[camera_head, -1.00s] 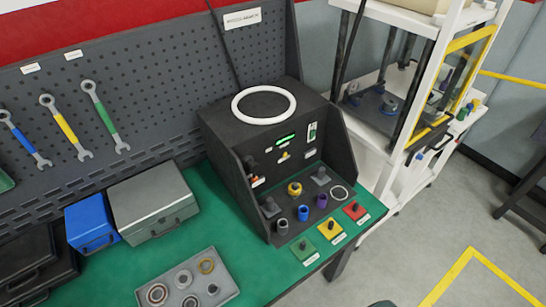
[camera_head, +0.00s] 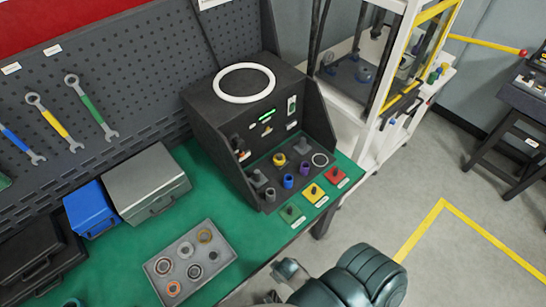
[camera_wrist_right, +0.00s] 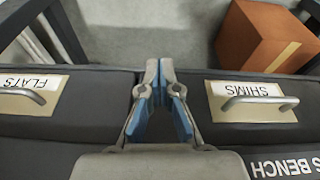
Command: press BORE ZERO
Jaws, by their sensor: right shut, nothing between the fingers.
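The dark test console (camera_head: 225,125) stands on the green bench, with a white ring on its top. Its inner panel has a lit green display (camera_head: 268,115) and several small controls; its lower deck holds knobs and small coloured cylinders. The labels are too small to read, so I cannot tell which control is BORE ZERO. My right gripper (camera_wrist_right: 160,72) is shut and empty in the right wrist view, tips together, in front of drawers labelled FLATS and SHIMS. In the head view my right arm is low at the bottom, apart from the console. My left gripper is not in view.
Green, yellow and red square pads (camera_head: 313,193) with dark knobs line the bench's front edge. A grey tray (camera_head: 222,254) of rings lies nearer. Grey (camera_head: 145,180) and blue (camera_head: 90,208) boxes stand left. A white-framed press (camera_head: 385,105) stands behind right. A cardboard box (camera_wrist_right: 265,35) is on the floor.

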